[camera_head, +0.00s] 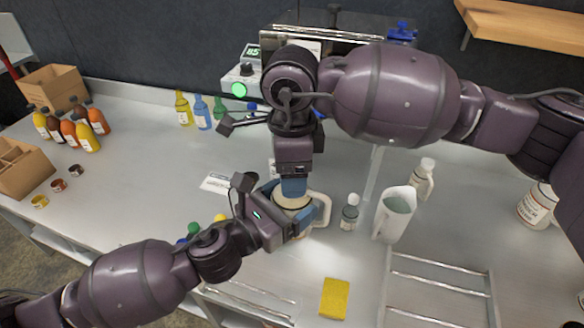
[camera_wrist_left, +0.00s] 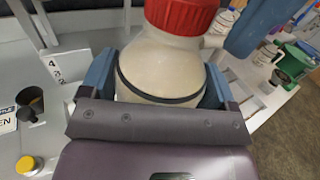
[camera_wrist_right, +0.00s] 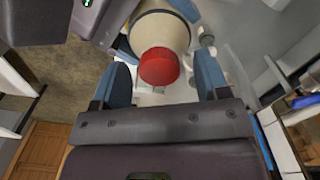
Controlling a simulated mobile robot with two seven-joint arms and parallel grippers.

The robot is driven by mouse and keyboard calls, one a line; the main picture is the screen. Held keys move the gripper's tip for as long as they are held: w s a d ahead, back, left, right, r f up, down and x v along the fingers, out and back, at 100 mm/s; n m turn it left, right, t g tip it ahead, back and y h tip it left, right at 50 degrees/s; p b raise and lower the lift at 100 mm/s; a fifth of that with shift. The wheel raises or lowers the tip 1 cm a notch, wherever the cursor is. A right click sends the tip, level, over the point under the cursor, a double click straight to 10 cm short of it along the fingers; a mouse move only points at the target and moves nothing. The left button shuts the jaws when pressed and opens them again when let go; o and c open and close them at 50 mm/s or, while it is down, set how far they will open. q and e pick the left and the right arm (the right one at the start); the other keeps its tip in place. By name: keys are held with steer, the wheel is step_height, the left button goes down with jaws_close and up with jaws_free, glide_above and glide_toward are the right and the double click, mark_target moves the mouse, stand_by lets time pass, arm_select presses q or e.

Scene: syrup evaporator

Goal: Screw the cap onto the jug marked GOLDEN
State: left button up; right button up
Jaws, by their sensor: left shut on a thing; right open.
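The cream jug (camera_head: 318,207) stands on the metal counter, mostly hidden by my grippers in the head view. My left gripper (camera_head: 296,214) is shut on its upper body; the left wrist view shows the jug (camera_wrist_left: 160,66) between both pads. A red cap (camera_wrist_left: 182,14) sits at the jug's mouth; how far it is threaded I cannot tell. My right gripper (camera_head: 292,187) is above the jug, pointing down. In the right wrist view its open fingers (camera_wrist_right: 162,80) are on either side of the red cap (camera_wrist_right: 159,67), with gaps. No GOLDEN marking is readable on the jug.
Right of the jug are a small white-capped bottle (camera_head: 349,213), a pale pitcher (camera_head: 390,222) and a white jug (camera_head: 424,180). A yellow sponge (camera_head: 334,298) and a metal rack (camera_head: 437,293) are in front. A white card (camera_head: 216,183) lies to the left.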

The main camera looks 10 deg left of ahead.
arm_select(q)
steer(key=shift+r, duration=0.1)
arm_select(e)
step_height(320, 180, up, 12)
stand_by(0.5)
steer(key=shift+w, duration=0.1)
stand_by(0.4)
